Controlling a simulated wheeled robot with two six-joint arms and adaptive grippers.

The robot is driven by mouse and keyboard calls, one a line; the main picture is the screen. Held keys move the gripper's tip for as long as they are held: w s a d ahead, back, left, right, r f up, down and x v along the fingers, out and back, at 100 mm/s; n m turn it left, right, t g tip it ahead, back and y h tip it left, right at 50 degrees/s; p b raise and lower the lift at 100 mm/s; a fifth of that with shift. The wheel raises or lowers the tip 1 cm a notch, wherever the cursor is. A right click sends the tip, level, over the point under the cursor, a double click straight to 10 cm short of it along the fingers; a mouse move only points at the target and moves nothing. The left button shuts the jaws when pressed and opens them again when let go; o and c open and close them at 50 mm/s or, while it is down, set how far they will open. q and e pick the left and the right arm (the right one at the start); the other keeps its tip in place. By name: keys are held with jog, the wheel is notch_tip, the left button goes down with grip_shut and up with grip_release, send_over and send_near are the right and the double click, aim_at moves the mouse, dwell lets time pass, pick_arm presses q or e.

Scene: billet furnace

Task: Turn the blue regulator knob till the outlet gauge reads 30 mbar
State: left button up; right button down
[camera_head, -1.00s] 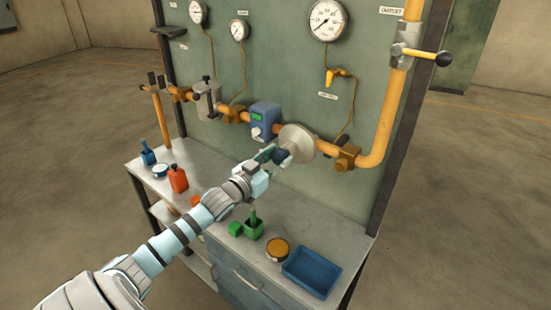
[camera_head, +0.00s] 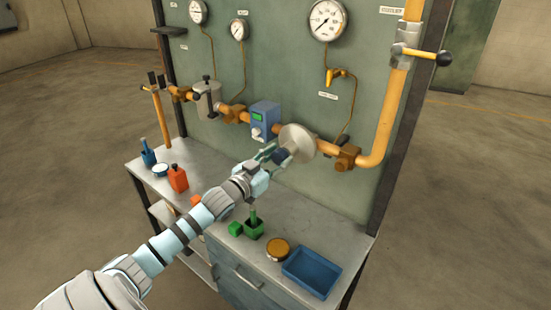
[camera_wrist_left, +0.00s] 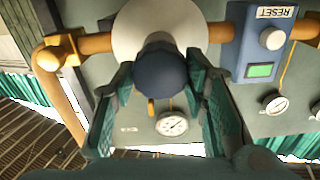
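The dark blue regulator knob (camera_head: 281,156) sticks out from the pale round regulator body (camera_head: 298,143) on the orange pipe. It shows large in the left wrist view (camera_wrist_left: 161,72). My left gripper (camera_head: 274,156) is open around the knob, one finger on each side. The fingertips are very close to the knob's sides; I cannot tell whether they touch. The outlet gauge (camera_head: 326,20) is at the top of the panel, its needle pointing to the lower left; the exact value is too small to read. My right gripper is out of view.
A blue box with a green display (camera_head: 264,121) sits left of the regulator on the pipe. On the bench stand a blue tray (camera_head: 309,272), a tin (camera_head: 277,249) and an orange bottle (camera_head: 178,179).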

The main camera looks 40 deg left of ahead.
aim_at(278, 151)
pick_arm(q)
jog(key=o, duration=0.3)
jog(key=shift+w, duration=0.15)
jog(key=shift+o, duration=0.2)
jog(key=shift+w+f, duration=0.2)
jog(key=shift+w, duration=0.05)
notch_tip(278, 151, up, 10)
jog(key=shift+f, duration=0.1)
